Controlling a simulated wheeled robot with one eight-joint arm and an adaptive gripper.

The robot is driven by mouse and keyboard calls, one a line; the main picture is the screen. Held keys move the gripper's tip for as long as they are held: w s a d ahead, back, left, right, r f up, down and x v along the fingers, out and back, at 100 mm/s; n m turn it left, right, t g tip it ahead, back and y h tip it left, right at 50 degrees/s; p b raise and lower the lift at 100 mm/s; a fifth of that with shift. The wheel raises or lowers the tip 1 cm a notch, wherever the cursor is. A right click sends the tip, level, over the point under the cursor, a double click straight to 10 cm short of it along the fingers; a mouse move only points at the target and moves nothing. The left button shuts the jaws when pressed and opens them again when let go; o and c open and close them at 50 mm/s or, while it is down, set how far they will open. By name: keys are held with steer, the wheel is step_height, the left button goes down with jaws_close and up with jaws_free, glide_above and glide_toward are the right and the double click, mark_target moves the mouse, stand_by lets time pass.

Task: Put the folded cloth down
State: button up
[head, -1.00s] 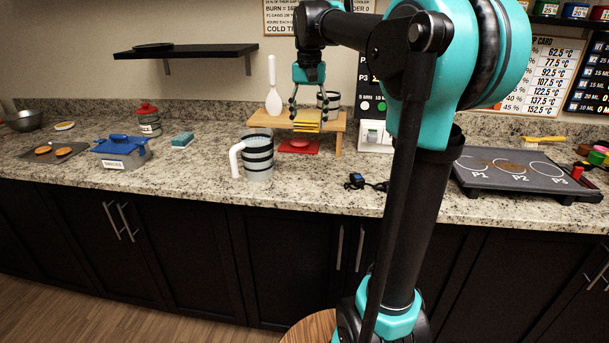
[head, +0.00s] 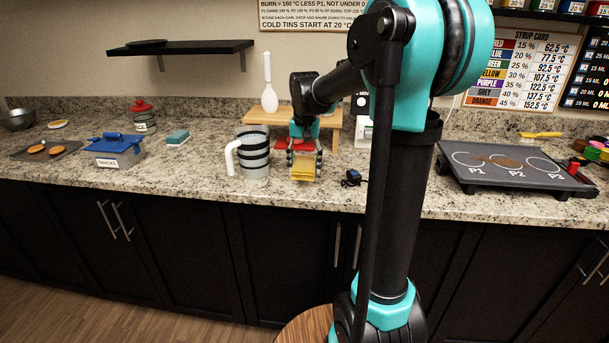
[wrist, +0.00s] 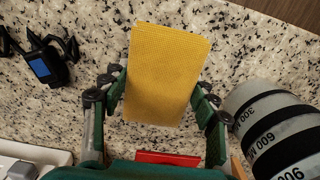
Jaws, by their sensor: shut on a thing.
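The folded cloth (head: 302,168) is yellow and hangs between the fingers of my gripper (head: 304,158), low over the front part of the speckled counter (head: 210,188). In the wrist view the cloth (wrist: 165,72) fills the space between the two finger pads of my gripper (wrist: 160,100), which is shut on it. I cannot tell whether the cloth's lower edge touches the counter.
A striped measuring jug (head: 254,160) stands close on the left; it also shows in the wrist view (wrist: 275,130). A small black device (head: 352,178) lies close on the right. A wooden stand (head: 262,117) and red mat (head: 283,144) are behind. The counter's front edge is near.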

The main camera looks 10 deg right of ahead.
mark_target(305, 162)
steer(key=shift+f, duration=1.65)
steer(key=shift+f, duration=0.25)
steer(key=o, duration=1.5)
steer(key=shift+f, duration=0.15)
steer(key=shift+c, duration=0.2)
step_height(305, 162, up, 13)
steer(key=shift+f, duration=0.1)
